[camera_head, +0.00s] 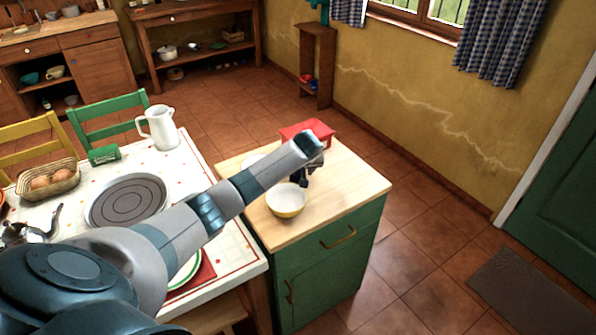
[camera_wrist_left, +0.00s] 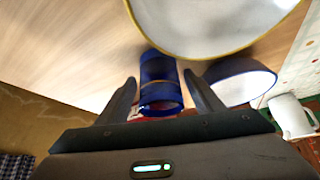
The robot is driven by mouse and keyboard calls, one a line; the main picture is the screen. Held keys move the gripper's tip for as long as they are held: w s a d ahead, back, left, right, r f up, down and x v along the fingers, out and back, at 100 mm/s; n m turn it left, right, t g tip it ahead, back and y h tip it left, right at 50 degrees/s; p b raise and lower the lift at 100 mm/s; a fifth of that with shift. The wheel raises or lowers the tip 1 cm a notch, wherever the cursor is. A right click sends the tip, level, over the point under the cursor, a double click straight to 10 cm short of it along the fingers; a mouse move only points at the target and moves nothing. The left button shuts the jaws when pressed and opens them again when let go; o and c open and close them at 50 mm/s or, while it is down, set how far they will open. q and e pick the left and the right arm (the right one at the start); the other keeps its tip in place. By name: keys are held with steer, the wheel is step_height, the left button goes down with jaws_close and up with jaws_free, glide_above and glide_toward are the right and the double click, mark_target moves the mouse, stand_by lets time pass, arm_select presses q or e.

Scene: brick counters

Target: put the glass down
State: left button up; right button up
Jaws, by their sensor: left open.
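A blue glass (camera_wrist_left: 158,72) shows in the left wrist view, between the two spread fingers of my left gripper (camera_wrist_left: 162,92). Small gaps show between the glass and the fingers. The glass appears to stand on the light wooden top (camera_head: 352,190) of the green cabinet; its exact contact is hard to see. In the head view my left gripper (camera_head: 306,174) is low over that top, and my arm hides the glass. My right gripper is not in view.
A white bowl with yellow outside (camera_head: 287,201) stands close in front of the gripper. Another bowl (camera_wrist_left: 240,82) is beside it, mostly hidden by my arm in the head view. A red object (camera_head: 308,131) is behind. The cabinet top's right side is clear.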

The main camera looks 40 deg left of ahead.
arm_select(q)
steer(key=shift+r, duration=0.2)
steer(key=b+v, duration=0.1)
steer(key=v, duration=1.1)
steer(key=shift+b, duration=0.3)
steer(key=shift+o, duration=0.4)
steer(key=shift+f, duration=0.1)
